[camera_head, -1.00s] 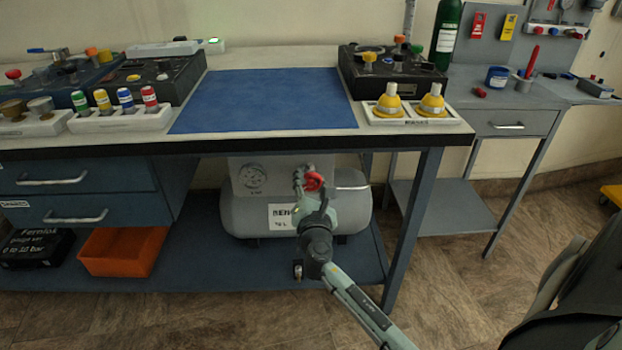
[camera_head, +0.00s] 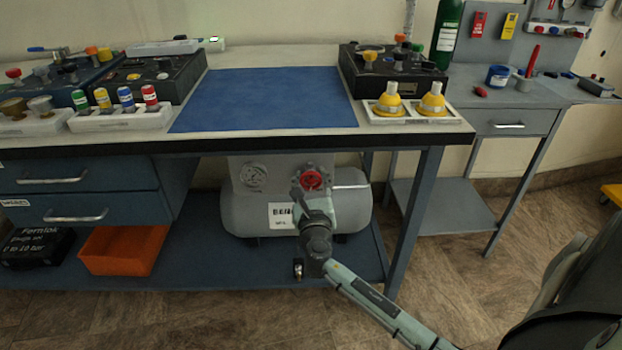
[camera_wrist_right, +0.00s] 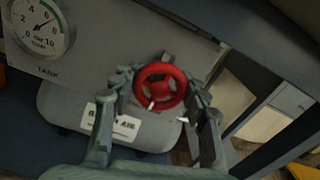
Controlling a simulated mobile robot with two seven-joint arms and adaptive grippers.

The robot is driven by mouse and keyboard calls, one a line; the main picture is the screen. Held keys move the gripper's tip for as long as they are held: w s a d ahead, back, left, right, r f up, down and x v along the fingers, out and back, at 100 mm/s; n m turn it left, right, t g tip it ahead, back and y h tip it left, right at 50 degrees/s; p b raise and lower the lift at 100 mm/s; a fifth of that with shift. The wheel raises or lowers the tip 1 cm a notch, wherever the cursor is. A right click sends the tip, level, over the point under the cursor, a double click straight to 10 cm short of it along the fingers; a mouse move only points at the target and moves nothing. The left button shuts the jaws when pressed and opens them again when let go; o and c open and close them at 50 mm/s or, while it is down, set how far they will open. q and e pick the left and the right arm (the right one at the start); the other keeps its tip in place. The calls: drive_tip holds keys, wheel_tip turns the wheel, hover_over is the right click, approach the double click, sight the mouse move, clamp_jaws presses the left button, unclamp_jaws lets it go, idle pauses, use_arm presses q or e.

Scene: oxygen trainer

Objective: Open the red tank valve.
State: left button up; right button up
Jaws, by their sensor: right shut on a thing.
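The red tank valve (camera_head: 312,180) is a round handwheel on the grey panel of the tank under the bench. In the right wrist view the red wheel (camera_wrist_right: 160,86) faces me, with its spokes and hub clear. My right gripper (camera_head: 303,195) is at the wheel in the head view, partly in front of its lower left. In the wrist view my right gripper (camera_wrist_right: 158,88) has one finger on each side of the wheel and is shut on its rim. My left gripper is not in view.
A round gauge (camera_head: 253,177) marked TANK sits left of the valve; it also shows in the wrist view (camera_wrist_right: 40,27). The grey tank (camera_head: 245,213) is below the panel. The bench edge (camera_head: 240,144) is above, a bench leg (camera_head: 414,215) to the right, an orange bin (camera_head: 122,250) to the left.

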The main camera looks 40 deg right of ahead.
drive_tip(key=shift+r+n, duration=0.1)
drive_tip(key=shift+n, duration=0.3)
drive_tip(key=o, duration=1.2)
drive_tip(key=v, duration=1.2)
drive_tip(key=shift+s+d, duration=0.1)
drive_tip(key=x, duration=1.2)
